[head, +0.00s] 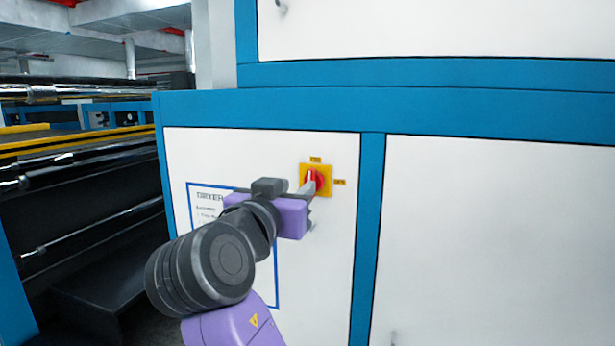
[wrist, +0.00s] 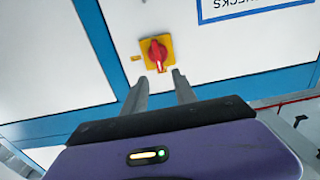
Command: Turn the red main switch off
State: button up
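The red main switch (head: 319,180) is a rotary knob on a yellow square plate, fixed to a white cabinet door. It also shows in the wrist view (wrist: 157,54), its grip bar running nearly up and down in that picture. My gripper (head: 309,196) is close in front of the switch, and a finger covers the knob's left part in the head view. In the wrist view my gripper (wrist: 158,76) is open, with two grey fingers apart and nothing between them. The knob lies just beyond the fingertips, in line with the gap. I cannot tell any contact.
The white cabinet has blue frame strips (head: 369,230) and a blue-bordered notice (head: 205,203), partly hidden by my arm. A roller machine (head: 70,165) with dark and metal rolls stands at the left. The white panel (head: 490,240) right of the switch door is flat and clear.

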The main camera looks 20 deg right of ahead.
aim_at(310, 176)
jog(key=p+x, duration=0.2)
jog(key=x, duration=0.5)
jog(key=shift+w+d, duration=0.2)
jog(key=shift+c, duration=0.2)
grip_shut()
